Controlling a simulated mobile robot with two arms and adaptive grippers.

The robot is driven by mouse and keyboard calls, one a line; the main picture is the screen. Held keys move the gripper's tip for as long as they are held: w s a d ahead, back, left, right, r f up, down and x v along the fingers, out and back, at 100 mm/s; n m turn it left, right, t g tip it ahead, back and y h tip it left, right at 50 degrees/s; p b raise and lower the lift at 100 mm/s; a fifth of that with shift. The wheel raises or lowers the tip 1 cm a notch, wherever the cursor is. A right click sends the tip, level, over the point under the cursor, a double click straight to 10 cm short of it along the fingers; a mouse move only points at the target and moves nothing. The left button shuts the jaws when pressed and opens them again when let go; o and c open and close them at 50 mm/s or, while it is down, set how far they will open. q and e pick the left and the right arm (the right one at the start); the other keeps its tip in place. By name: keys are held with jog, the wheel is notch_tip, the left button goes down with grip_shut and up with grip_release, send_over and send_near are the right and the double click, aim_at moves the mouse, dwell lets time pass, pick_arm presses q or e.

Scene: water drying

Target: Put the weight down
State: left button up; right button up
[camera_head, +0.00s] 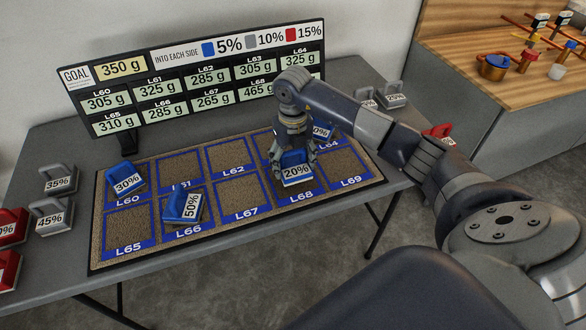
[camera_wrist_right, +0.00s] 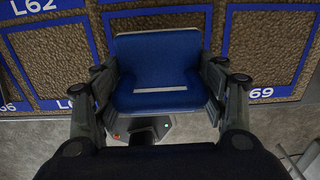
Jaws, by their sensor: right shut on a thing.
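My right gripper (camera_head: 295,158) is shut on a blue weight marked 20% (camera_head: 296,172) at the square L68 of the mat. In the right wrist view the same blue weight (camera_wrist_right: 158,75) sits between the two fingers of the gripper (camera_wrist_right: 160,95). It looks upright; I cannot tell whether its underside touches the mat. The brown mat (camera_head: 110,262) has blue-framed squares labelled L60 to L69.
A display board (camera_head: 190,80) shows goal 350 g and grams per square, at the back of the grey table (camera_head: 60,285). Grey weights (camera_head: 52,216) and red weights (camera_head: 10,228) stand at the left. More grey weights (camera_head: 391,95) and a red one (camera_head: 440,132) stand at the right.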

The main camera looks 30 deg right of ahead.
aim_at(293, 164)
notch_tip(293, 164, down, 3)
jog(key=shift+s+f+p, duration=0.1)
jog(key=shift+p, duration=0.25)
jog(key=shift+f, duration=0.2)
jog(key=o, duration=1.2)
jog(key=shift+r, duration=0.2)
notch_tip(293, 164, up, 12)
jog(key=shift+f+b, duration=0.1)
jog(key=shift+b, duration=0.7)
